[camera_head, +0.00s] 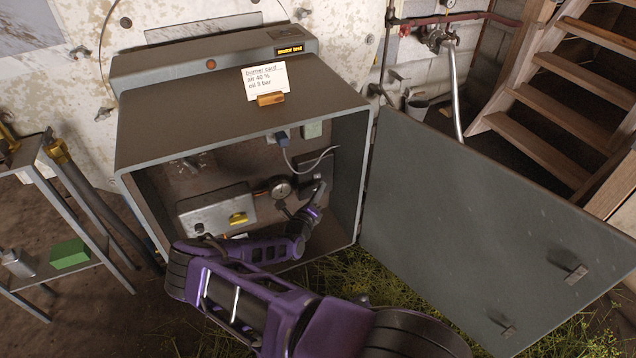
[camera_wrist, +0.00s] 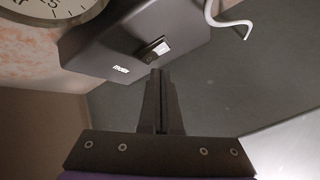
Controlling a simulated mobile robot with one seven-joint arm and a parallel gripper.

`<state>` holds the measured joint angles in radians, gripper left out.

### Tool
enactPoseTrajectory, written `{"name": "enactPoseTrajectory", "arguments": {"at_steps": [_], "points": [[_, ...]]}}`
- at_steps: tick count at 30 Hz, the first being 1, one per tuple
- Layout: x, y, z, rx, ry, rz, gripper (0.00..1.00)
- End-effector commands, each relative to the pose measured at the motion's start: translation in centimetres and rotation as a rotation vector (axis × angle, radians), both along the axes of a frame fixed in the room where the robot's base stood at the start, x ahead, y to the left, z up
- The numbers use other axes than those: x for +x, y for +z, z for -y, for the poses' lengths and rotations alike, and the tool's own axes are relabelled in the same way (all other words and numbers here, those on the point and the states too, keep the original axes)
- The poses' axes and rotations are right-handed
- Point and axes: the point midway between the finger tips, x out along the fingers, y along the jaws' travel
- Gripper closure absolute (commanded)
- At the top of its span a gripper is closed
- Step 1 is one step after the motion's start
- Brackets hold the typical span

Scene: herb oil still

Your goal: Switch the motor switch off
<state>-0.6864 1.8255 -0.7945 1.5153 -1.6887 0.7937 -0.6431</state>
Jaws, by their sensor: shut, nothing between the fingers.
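The motor switch is a dark box (camera_wrist: 125,42) in the wrist view, with a white label that seems to read "motor". A small rocker or lever (camera_wrist: 153,50) with a pale face sits on its front. In the head view the box (camera_head: 311,168) is on the right of the open cabinet's back wall, partly hidden by my gripper. My gripper (camera_wrist: 160,72) is shut and empty, its fingertips just below the lever in the wrist view. I cannot tell whether they touch it. In the head view my gripper (camera_head: 319,190) reaches into the cabinet.
A gauge (camera_head: 280,188) and a grey box with a yellow knob (camera_head: 238,218) are left of the switch. A pale cable (camera_head: 308,166) hangs above. The cabinet door (camera_head: 480,225) stands open at right.

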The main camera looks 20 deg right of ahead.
Motion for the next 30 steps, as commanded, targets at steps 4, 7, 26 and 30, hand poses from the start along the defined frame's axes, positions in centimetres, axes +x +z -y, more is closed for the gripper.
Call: {"name": "enactPoseTrajectory", "arguments": {"at_steps": [4, 7, 26, 30], "points": [[0.5, -0.2, 0.0, 0.001, 0.0, 0.001, 1.0], [0.8, -0.1, 0.0, 0.001, 0.0, 0.001, 1.0], [1.1, -0.2, 0.0, 0.0, 0.0, 0.0, 1.0], [1.3, -0.2, 0.0, 0.001, 0.0, 0.001, 1.0]]}}
